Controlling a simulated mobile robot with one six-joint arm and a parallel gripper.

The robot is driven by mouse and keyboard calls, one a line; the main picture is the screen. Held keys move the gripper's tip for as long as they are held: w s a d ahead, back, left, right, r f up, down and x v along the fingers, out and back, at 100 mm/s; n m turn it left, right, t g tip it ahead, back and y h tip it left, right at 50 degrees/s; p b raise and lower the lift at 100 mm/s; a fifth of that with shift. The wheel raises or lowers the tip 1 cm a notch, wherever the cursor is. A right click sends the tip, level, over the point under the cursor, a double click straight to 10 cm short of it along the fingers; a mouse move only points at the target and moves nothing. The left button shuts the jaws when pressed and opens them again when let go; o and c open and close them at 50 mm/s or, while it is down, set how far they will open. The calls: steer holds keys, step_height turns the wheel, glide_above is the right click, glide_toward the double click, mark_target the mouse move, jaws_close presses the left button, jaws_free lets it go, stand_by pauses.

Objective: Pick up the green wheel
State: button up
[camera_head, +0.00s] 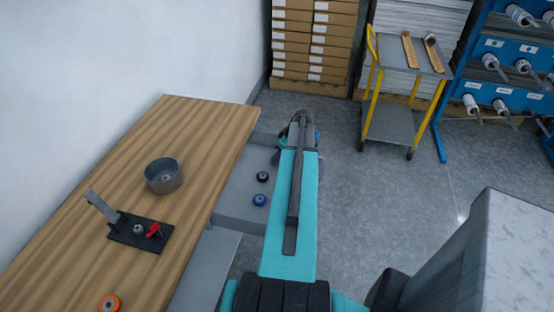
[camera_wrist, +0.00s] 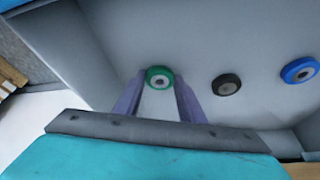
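The green wheel (camera_wrist: 150,72) lies on a grey surface in the wrist view, with a pale hub facing up. My gripper (camera_wrist: 161,80) is open, its two purple-grey fingers reaching toward the wheel with one tip on each side. The tips look very near the wheel's rim; I cannot tell if they touch it.
A black wheel (camera_wrist: 227,84) and a blue wheel (camera_wrist: 299,70) lie to the right on the same grey surface (camera_head: 238,197). The wooden table (camera_head: 205,130) holds a grey bowl (camera_head: 163,177), a black fixture (camera_head: 140,233) and an orange wheel (camera_head: 109,303). A yellow-framed cart (camera_head: 388,125) stands behind.

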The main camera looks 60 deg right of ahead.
steer(key=shift+r, duration=0.15)
steer(key=shift+r+b, duration=1.25)
steer(key=shift+r, duration=3.6)
